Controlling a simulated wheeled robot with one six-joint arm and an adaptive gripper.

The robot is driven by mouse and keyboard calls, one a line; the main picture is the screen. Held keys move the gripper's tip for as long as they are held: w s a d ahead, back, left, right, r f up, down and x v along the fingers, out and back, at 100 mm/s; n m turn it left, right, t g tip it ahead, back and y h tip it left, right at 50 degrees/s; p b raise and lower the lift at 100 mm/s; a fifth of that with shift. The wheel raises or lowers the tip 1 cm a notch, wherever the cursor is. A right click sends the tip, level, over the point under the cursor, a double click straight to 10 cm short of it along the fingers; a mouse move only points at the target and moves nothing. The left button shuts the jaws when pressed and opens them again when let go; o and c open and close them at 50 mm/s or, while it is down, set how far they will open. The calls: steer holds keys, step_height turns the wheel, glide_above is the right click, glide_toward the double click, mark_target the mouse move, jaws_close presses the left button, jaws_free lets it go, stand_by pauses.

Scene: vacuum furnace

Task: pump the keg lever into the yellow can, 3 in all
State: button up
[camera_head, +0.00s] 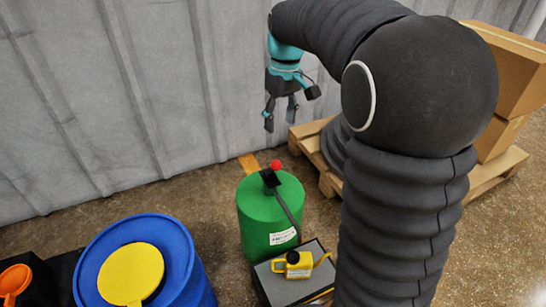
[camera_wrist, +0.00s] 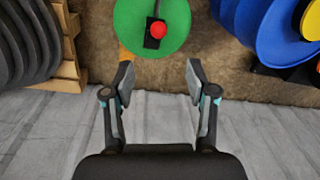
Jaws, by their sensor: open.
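The green keg (camera_head: 262,215) stands on the floor near the wall. On its top is a black pump with a red knob (camera_head: 276,164) and a dark spout or tube running down its front right side. The keg (camera_wrist: 178,39) and the red knob (camera_wrist: 158,29) also show in the wrist view. The yellow can (camera_head: 294,266) sits on a dark box in front of the keg, by the tube's lower end. My gripper (camera_head: 281,110) is above and behind the keg, close to the wall, pointing down. In the wrist view my gripper (camera_wrist: 159,75) is open and empty, its fingers apart from the knob.
A blue drum (camera_head: 185,255) with a yellow lid (camera_head: 131,273) stands at the lower left, next to an orange funnel (camera_head: 14,281). A wooden pallet (camera_head: 309,142) with cardboard boxes (camera_head: 515,70) is at the right. The grey wall (camera_head: 130,80) runs behind.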

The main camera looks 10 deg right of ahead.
mark_target(276, 161)
steer(key=f+b, duration=0.1)
steer(key=f, duration=0.3)
steer(key=f+b, duration=0.1)
steer(key=f, duration=0.4)
steer(key=a+f+b, duration=0.1)
steer(key=f, duration=0.4)
steer(key=shift+w+f, duration=0.2)
steer(key=shift+w, duration=0.1)
